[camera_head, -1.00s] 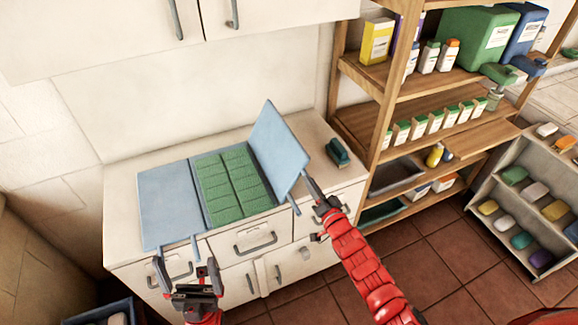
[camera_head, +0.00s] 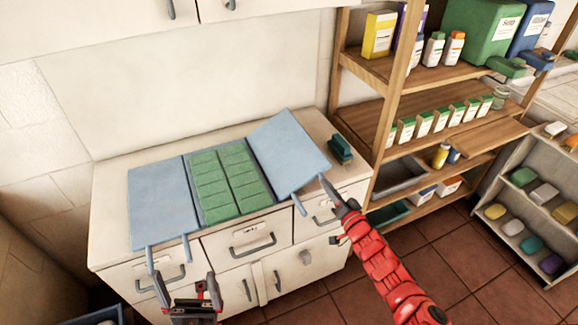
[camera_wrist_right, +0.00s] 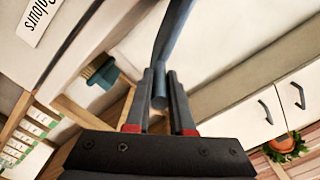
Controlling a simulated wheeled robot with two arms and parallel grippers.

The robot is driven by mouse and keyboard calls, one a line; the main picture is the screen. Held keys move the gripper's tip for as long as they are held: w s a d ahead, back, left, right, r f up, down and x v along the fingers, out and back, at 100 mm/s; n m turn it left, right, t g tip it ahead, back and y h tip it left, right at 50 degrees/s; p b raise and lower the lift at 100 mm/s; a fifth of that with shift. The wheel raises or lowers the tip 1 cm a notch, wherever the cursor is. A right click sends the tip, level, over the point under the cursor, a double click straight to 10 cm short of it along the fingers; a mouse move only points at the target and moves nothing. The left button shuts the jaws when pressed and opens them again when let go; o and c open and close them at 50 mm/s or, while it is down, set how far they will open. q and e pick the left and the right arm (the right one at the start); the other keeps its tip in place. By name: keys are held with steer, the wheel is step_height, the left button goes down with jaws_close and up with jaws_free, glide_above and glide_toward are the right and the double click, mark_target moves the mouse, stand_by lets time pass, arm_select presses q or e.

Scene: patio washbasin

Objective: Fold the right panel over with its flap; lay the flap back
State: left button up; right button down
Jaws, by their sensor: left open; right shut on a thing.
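A light blue folding case lies open on the cabinet top, its left panel (camera_head: 160,205) flat. Its middle holds rows of green blocks (camera_head: 226,178). The right panel (camera_head: 290,150) is tilted, leaning out to the right, with a strap (camera_head: 299,204) hanging at its front. I cannot make out a separate flap. My right gripper (camera_head: 323,180) is at this panel's right front corner; the right wrist view shows its fingers (camera_wrist_right: 162,80) shut on a blue edge (camera_wrist_right: 172,40). My left gripper (camera_head: 187,285) is open and empty, in front of the cabinet, below the left panel's straps (camera_head: 150,260).
A green-and-dark brush (camera_head: 340,149) stands on the cabinet top right of the panel. A wooden shelf unit (camera_head: 385,100) with bottles and boxes rises close on the right. Drawer handles (camera_head: 252,246) stick out below the top's front edge.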

step_height(320, 180, down, 7)
steer(key=d+b, duration=0.1)
steer(key=b, duration=0.5)
steer(key=shift+w+d+b, duration=0.15)
steer(key=shift+w+b, duration=0.1)
steer(key=shift+b, duration=0.05)
jaws_free()
steer(key=shift+f, duration=0.1)
steer(key=r+p+v, duration=0.2)
steer(key=p+v, duration=0.6)
steer(key=v, duration=0.3)
stand_by(0.4)
